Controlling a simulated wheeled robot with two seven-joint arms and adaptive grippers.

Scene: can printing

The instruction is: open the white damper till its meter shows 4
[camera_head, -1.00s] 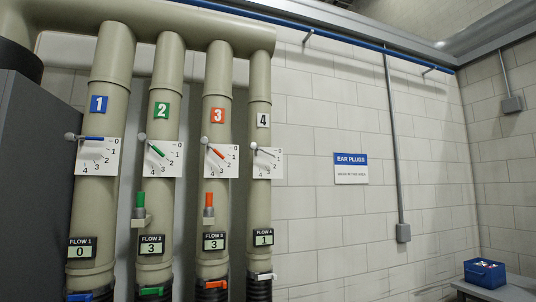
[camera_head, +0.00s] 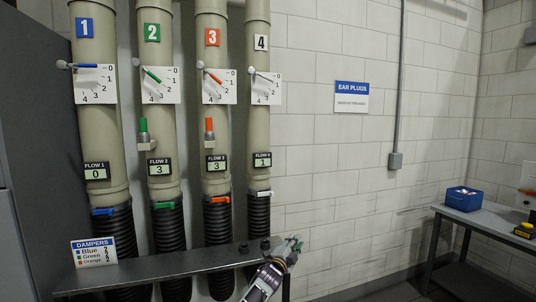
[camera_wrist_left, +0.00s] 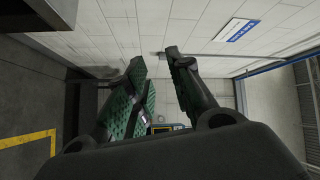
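The white damper lever (camera_head: 262,76) sits on the dial plate (camera_head: 268,92) of pipe 4 in the head view. It points right and slightly down, near the 1 mark. The FLOW 4 meter (camera_head: 262,160) lower on that pipe reads 1. My left gripper (camera_head: 296,243) is low in the head view, beside the shelf's right end and well below the lever, touching neither lever nor meter. In the left wrist view its green-padded fingers (camera_wrist_left: 156,72) stand apart with nothing between them. My right gripper is not in view.
Pipes 1 to 3 have blue (camera_head: 85,66), green (camera_head: 152,75) and orange (camera_head: 212,76) levers. A dark metal shelf (camera_head: 180,266) with a DAMPERS sign (camera_head: 94,252) crosses in front of the black hoses. A table (camera_head: 480,222) with a blue box (camera_head: 461,199) stands right.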

